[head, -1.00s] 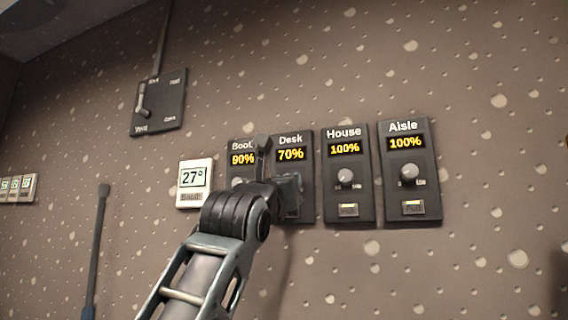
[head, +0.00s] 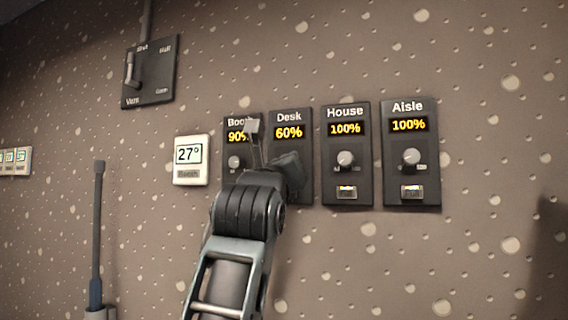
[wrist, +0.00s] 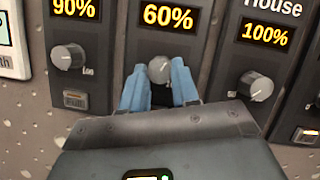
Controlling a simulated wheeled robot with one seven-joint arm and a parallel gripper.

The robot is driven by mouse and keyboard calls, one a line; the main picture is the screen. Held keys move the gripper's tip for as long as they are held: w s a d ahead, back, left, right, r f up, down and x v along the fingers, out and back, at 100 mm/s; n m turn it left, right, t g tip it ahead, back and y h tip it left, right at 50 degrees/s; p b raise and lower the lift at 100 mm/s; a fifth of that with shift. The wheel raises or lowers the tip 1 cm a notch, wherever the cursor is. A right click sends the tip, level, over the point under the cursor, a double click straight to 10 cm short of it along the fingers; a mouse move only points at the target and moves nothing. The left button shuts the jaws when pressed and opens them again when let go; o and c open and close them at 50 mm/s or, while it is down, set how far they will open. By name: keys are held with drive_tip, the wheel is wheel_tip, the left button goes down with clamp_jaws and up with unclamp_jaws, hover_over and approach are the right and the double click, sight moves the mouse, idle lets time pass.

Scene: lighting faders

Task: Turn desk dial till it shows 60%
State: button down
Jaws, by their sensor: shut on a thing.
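The Desk panel (head: 290,120) on the wall reads 60% in yellow digits; the same reading shows in the wrist view (wrist: 168,16). Its round grey dial (wrist: 160,69) sits below the display, between the two blue fingertips of my gripper (wrist: 160,85). My gripper is shut on the dial. In the head view my gripper (head: 290,170) covers the Desk dial and the lower part of that panel.
The Booth panel (head: 232,165) at left reads 90%. The House panel (head: 346,185) and Aisle panel (head: 411,175) at right read 100%. A white 27° thermostat (head: 190,160) and a Vent lever plate (head: 152,70) are further left.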

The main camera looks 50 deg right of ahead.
drive_tip(key=c, duration=0.8)
unclamp_jaws()
drive_tip(key=shift+c, duration=0.2)
drive_tip(key=b+v, duration=0.2)
drive_tip(key=v, duration=0.5)
drive_tip(key=shift+s+a+f, duration=0.2)
drive_tip(key=shift+a, duration=0.1)
